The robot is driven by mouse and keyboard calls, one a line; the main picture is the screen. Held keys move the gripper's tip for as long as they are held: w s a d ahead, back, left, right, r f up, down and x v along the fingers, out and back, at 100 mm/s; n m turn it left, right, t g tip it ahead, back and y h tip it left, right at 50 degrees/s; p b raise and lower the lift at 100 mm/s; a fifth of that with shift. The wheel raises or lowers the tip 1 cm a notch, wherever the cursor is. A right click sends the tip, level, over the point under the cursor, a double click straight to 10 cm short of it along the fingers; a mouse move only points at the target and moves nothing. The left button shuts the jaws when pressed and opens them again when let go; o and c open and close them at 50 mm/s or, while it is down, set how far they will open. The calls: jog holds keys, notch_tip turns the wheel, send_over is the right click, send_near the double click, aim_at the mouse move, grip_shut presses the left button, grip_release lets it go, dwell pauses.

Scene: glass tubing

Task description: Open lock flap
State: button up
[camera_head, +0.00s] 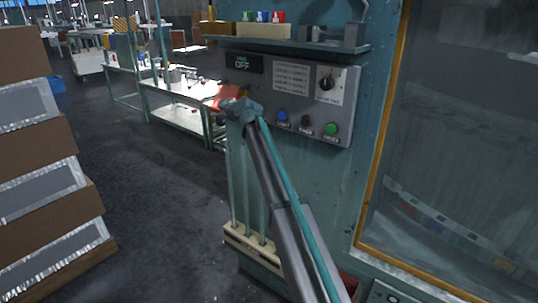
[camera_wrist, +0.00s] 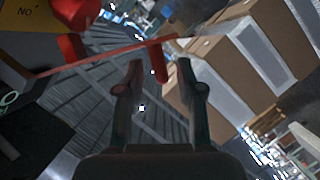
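An orange-red flap (camera_head: 224,98) stands out from the left edge of the teal machine's control panel in the head view; I take it to be the lock flap.
The control panel (camera_head: 300,95) has a dark knob, blue, black and green buttons, and a display reading OFF. A shelf (camera_head: 290,45) with small coloured items is above it. A framed window (camera_head: 450,150) is at right. Stacked boxes (camera_head: 40,165) stand at left; open floor lies between.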

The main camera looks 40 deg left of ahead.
jog(key=s+b+v, duration=0.1)
jog(key=b+v, duration=0.2)
jog(key=v, duration=0.7)
jog(key=d+f+m+h, duration=0.1)
jog(key=d+f+m, duration=0.2)
jog(key=f, duration=0.4)
jog(key=d+f+m+h, duration=0.2)
jog(key=d+f+m, duration=0.1)
jog(key=f, duration=0.5)
jog(key=shift+s+d+g, duration=0.2)
jog(key=shift+d+g, duration=0.1)
jog(key=shift+d, duration=0.1)
jog(key=shift+r, duration=0.1)
